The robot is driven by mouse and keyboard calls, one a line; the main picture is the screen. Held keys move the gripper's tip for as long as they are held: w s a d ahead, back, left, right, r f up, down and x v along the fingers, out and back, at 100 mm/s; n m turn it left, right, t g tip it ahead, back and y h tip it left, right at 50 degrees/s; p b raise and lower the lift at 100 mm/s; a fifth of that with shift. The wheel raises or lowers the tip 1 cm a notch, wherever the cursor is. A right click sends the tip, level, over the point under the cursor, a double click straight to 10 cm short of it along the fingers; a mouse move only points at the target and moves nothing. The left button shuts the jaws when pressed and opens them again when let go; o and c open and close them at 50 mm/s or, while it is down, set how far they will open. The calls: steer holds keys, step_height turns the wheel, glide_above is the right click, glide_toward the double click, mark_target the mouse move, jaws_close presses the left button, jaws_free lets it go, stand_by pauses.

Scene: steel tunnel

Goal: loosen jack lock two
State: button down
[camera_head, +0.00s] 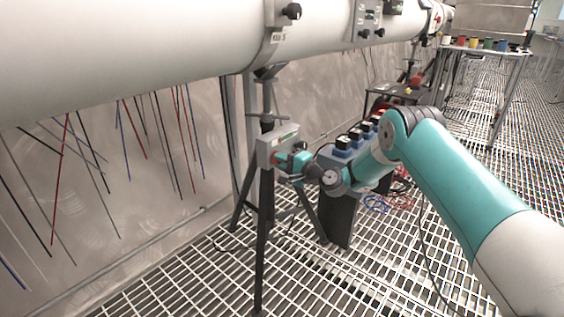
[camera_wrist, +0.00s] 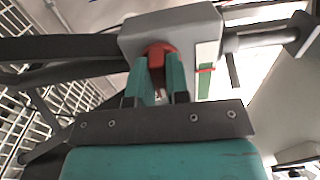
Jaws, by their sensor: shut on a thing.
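The jack stand is a dark tripod (camera_head: 262,215) under the large white pipe (camera_head: 150,40). A grey box (camera_head: 266,150) sits on its column and also shows in the wrist view (camera_wrist: 140,36). The red lock knob (camera_wrist: 160,47) is on the box's face. A white and green strip (camera_wrist: 204,82) with a red mark is beside the knob. My gripper (camera_wrist: 160,78) has its two teal fingers shut on the red knob. In the head view my gripper (camera_head: 279,160) is up against the box and the knob is mostly hidden. I cannot read a number on the lock.
Several thin coloured rods hang by the wall at left. A table with coloured cups (camera_head: 485,46) stands farther right. Cables lie on the grated floor, which is open at right.

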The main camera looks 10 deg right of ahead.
steer(key=shift+d, duration=0.1)
steer(key=c, duration=1.1)
jaws_free()
steer(key=b+v, duration=1)
steer(key=v, duration=0.7)
steer(key=shift+s, duration=0.15)
steer(key=shift+d, duration=0.1)
